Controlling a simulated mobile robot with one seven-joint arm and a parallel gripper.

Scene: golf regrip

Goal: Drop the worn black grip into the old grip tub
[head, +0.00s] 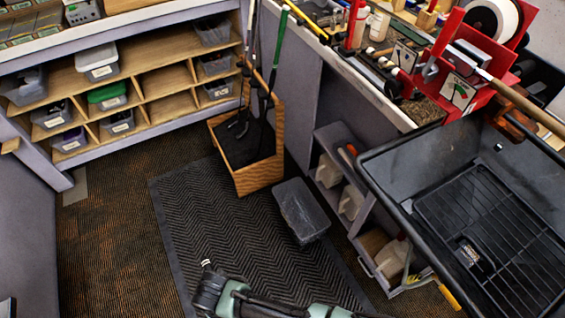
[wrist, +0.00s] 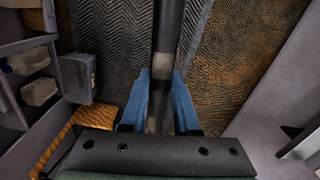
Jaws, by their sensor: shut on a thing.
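My gripper (wrist: 161,78) shows in the wrist view with its two blue fingers shut on the worn black grip (wrist: 167,30). The grip is a long dark cylinder with a paler worn band, running from between the fingers to the top edge of the picture. My arm shows at the bottom of the head view, where I cannot clearly make out the grip. The old grip tub (head: 301,209) is a dark grey tub on the floor, right of the mat's middle in the head view. In the wrist view the tub (wrist: 75,78) stands left of the fingers, apart from the grip.
A wooden club box (head: 260,177) with clubs stands behind the tub. A low shelf unit (head: 338,139) with white containers is to its right. A black tray bench (head: 398,212) stands at the right. The ribbed mat (head: 215,235) is clear left of the tub.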

